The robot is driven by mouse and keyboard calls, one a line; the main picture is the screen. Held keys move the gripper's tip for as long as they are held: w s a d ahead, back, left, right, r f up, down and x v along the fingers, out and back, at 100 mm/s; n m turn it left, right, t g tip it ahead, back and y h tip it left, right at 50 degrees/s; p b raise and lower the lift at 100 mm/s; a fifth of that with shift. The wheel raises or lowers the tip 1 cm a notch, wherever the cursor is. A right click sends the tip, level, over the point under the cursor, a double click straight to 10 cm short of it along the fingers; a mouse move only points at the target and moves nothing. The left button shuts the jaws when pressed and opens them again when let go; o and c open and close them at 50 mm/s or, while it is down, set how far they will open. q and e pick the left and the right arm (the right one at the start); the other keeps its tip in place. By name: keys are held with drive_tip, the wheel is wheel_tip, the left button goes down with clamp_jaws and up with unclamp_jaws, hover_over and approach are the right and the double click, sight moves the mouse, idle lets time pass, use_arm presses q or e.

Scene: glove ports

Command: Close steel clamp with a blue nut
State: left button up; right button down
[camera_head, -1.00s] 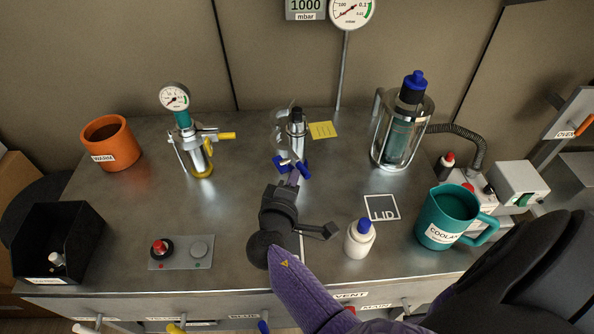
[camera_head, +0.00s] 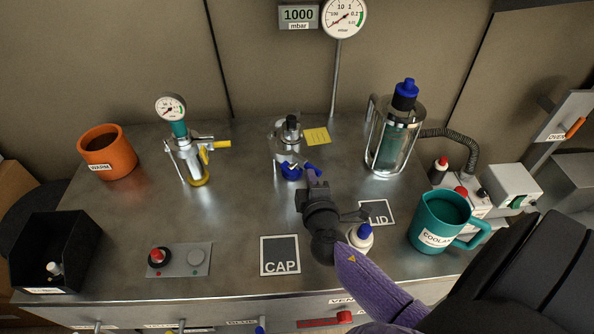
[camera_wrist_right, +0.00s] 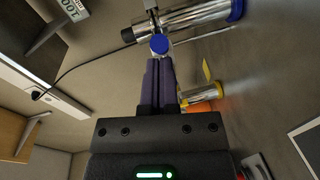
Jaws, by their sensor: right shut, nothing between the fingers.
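The steel clamp (camera_head: 280,160) sits around the base of a small metal-and-glass fitting with a black top in the middle of the bench. My right gripper (camera_head: 315,180) is just in front of that knob, shut and empty. In the right wrist view the round blue nut (camera_wrist_right: 159,44) lies directly beyond the closed purple fingertips (camera_wrist_right: 160,65). I cannot tell whether they touch. The fingers hide part of the clamp. My left gripper is not in view.
A clamped gauge fitting (camera_head: 187,150) and orange pot (camera_head: 108,152) stand left. A steel-caged vessel (camera_head: 395,135), white bottle (camera_head: 361,238) and teal coolant jug (camera_head: 443,215) stand right. The CAP square (camera_head: 281,255) is bare.

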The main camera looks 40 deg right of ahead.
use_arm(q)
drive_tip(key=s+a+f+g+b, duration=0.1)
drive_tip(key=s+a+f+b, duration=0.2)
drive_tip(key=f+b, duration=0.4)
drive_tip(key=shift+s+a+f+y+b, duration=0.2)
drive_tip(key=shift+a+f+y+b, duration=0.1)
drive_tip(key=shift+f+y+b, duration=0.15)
use_arm(e)
drive_tip(key=w+d+n+t+y, duration=0.1)
drive_tip(key=w+d+n+y, duration=0.1)
drive_tip(key=d, duration=0.4)
drive_tip(key=w+d+n+t+y, duration=0.1)
drive_tip(key=w+d+n+y, duration=0.1)
drive_tip(key=d+y, duration=0.3)
drive_tip(key=shift+w+d+n+y, duration=0.35)
drive_tip(key=shift+d+n, duration=0.25)
drive_tip(key=shift+n, duration=0.3)
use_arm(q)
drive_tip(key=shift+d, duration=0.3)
use_arm(e)
drive_tip(key=shift+r, duration=0.1)
